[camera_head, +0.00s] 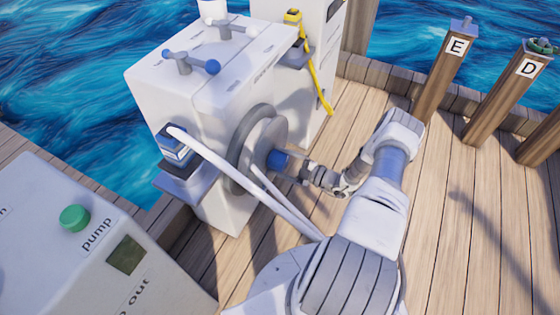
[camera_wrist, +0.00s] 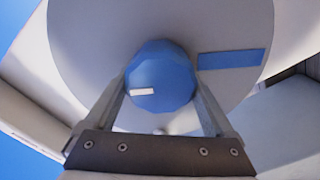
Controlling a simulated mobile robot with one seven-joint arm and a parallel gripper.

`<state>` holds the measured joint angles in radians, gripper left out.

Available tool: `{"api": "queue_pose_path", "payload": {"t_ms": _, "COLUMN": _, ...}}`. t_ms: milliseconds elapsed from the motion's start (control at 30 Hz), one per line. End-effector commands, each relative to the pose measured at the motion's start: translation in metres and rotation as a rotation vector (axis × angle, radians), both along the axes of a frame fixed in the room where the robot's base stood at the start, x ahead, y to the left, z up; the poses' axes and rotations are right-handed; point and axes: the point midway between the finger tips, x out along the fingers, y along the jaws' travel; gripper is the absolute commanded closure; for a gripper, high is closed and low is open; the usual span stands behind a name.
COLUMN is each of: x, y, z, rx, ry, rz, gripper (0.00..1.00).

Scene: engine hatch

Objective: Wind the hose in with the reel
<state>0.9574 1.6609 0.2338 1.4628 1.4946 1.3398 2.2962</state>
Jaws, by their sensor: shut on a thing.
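The reel (camera_head: 245,150) is a grey disc on the side of a white cabinet, left of my gripper. Its round blue knob (camera_head: 277,160) faces my gripper (camera_head: 290,163). In the wrist view the knob (camera_wrist: 160,77) sits between the two fingers of my gripper (camera_wrist: 160,90), which are shut on it. The reel's pale face (camera_wrist: 90,50) fills the background there, with a blue mark (camera_wrist: 231,59) right of the knob. The white hose (camera_head: 225,165) runs from a blue-and-white block (camera_head: 174,145) down past the reel to behind my arm, where its far part is hidden.
The white cabinet (camera_head: 190,85) has blue and grey handles on top. A yellow strap (camera_head: 318,80) hangs at the back. A pump box (camera_head: 60,240) with a green button stands front left. Posts marked E (camera_head: 445,70) and D (camera_head: 508,90) stand right. Deck planks (camera_head: 460,220) at right are clear.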

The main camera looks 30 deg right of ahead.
Motion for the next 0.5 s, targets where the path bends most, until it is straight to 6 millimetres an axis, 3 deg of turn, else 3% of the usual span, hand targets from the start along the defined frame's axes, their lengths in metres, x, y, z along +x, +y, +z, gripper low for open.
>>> {"api": "queue_pose_path", "payload": {"t_ms": 500, "x": -0.0016, "y": -0.0006, "z": -0.0033, "rx": -0.373, "ry": -0.289, "rz": -0.002, "gripper": 0.67}}
